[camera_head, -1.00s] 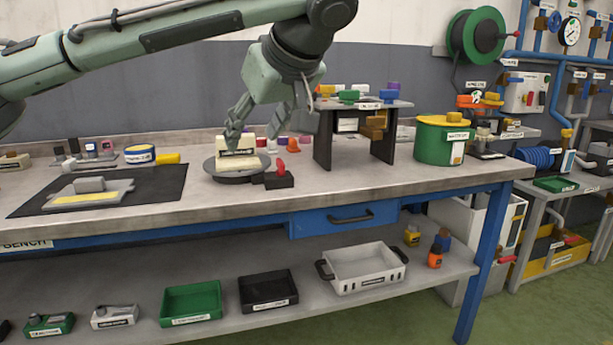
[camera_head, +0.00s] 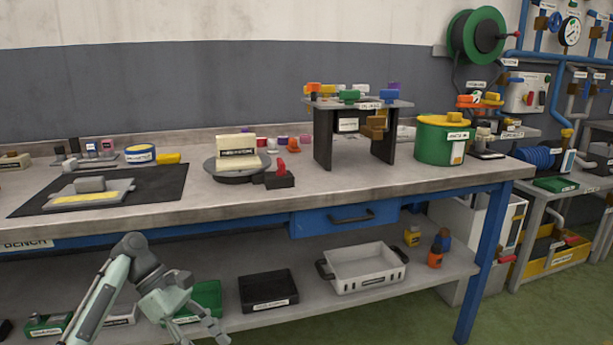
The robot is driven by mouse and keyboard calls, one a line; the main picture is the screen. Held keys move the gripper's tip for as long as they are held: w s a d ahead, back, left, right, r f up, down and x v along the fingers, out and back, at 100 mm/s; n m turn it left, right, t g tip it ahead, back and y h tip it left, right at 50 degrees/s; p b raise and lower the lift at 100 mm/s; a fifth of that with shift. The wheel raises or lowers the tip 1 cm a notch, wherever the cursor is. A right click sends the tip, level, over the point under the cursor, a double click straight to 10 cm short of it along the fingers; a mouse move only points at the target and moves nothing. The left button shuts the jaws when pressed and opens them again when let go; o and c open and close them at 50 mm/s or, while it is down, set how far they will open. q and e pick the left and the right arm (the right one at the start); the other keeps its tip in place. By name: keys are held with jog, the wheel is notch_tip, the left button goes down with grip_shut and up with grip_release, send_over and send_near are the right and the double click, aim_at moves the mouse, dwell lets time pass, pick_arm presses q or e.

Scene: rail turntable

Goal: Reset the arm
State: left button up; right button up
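My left arm comes up from the bottom left edge, in front of the bench's lower shelf. My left gripper (camera_head: 203,330) hangs low there, with its fingers apart and nothing seen between them; the picture's bottom edge is close to the fingertips. It covers part of a green tray (camera_head: 207,296). On the bench top, a cream labelled block (camera_head: 236,146) sits upright on the round grey turntable (camera_head: 240,178), well away from the gripper. My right gripper is out of view.
The workbench (camera_head: 350,195) has a black mat (camera_head: 165,187) at left and a small rack (camera_head: 323,140) and green drum (camera_head: 437,145) at right. A black tray (camera_head: 267,305) and a white crate (camera_head: 362,285) stand on the lower shelf. Green floor is clear at bottom right.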

pick_arm(q)
jog(key=w+a+f+m+t+y, duration=0.5)
jog(key=w+a+m+t, duration=0.15)
jog(key=w+a, duration=0.55)
jog(key=w+a+r+m+t+y, duration=0.7)
jog(key=w+a+r+m, duration=0.2)
jog(key=w+a+m, duration=0.2)
jog(key=s+d+f+g+h, duration=0.15)
jog(key=s+d+f, duration=0.25)
jog(key=s+f, duration=0.65)
jog(key=s+d+f+g, duration=0.25)
jog(key=s+f, duration=0.55)
jog(key=f, duration=0.6)
jog(key=s+d+f+g, duration=0.1)
jog(key=s+f, duration=0.3)
jog(key=s, duration=0.5)
jog(key=s+d+f+g+h, duration=0.1)
jog(key=s+d+f, duration=0.3)
jog(key=s, duration=0.6)
jog(key=s+d+f+g, duration=0.2)
jog(key=s+f, duration=0.4)
jog(key=s, duration=0.4)
jog(key=shift+s+d+f+m+h, duration=0.15)
jog(key=shift+s+m+h, duration=0.1)
jog(key=shift+m+h, duration=0.15)
